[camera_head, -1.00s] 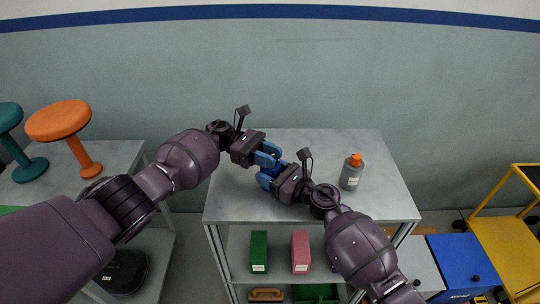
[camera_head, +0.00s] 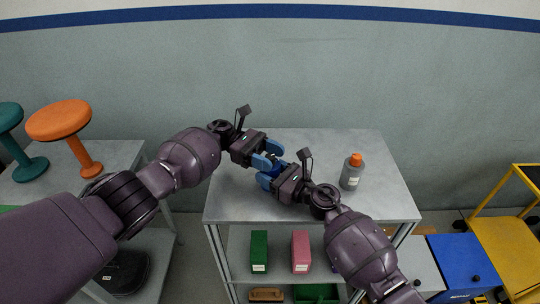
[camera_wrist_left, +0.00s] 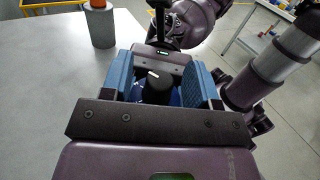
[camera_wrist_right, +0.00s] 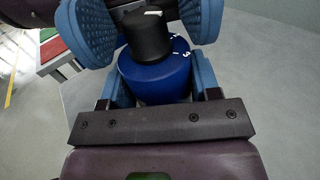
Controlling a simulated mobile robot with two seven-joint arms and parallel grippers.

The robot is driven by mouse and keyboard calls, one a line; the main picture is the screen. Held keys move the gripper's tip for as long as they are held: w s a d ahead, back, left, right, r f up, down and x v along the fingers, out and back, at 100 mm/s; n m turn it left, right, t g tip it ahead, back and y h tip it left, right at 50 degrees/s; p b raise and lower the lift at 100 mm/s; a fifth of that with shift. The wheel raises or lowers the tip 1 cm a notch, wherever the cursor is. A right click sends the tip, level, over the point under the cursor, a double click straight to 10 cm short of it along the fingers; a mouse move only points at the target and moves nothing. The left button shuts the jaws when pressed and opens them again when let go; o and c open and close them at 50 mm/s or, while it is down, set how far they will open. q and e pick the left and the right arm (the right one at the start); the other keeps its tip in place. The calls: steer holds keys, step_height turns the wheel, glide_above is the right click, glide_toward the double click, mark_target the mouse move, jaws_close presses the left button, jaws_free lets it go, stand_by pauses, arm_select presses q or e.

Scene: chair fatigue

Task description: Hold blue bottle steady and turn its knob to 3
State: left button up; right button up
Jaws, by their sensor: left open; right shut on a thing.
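The blue bottle (camera_wrist_right: 155,78) stands between the fingers of my right gripper (camera_head: 270,177), which is shut on its body. Its black knob (camera_wrist_right: 148,38) is on top, with a pale pointer mark; the knob also shows in the left wrist view (camera_wrist_left: 157,91). On the bottle's top, the number 3 and a white tick are visible to the right of the knob in the right wrist view. My left gripper (camera_head: 269,153) is open, its blue fingers on either side of the knob with gaps. The bottle is mostly hidden in the head view.
A grey bottle with an orange cap (camera_head: 351,172) stands to the right on the grey table (camera_head: 330,145). A green box (camera_head: 259,251) and a pink box (camera_head: 301,251) are on the shelf below. Orange and teal stools are on the left table. The table's back right is clear.

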mark_target(270, 156)
arm_select(q)
steer(key=shift+r, duration=0.1)
steer(key=shift+r, duration=4.9)
arm_select(e)
steer(key=o, duration=1.3)
